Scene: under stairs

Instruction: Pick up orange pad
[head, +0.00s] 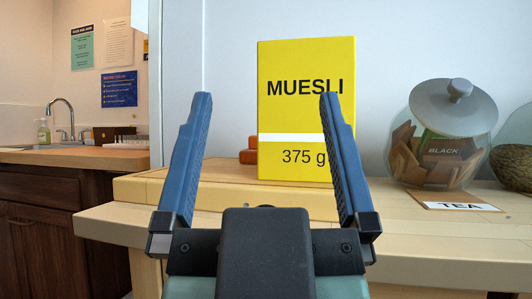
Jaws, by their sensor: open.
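A small orange object (248,156), likely the orange pad, sits on the wooden surface behind the left edge of the yellow muesli box (290,112). Only its left part shows; the box hides the rest. The fingers point up and forward toward the box. The right finger overlaps the box's right side in the picture. The orange object shows between the fingers, farther off.
To the right are a glass jar (440,140) with a grey lid, a TEA label (458,201) and a dark round container (515,165). A sink counter (80,158) is at the left.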

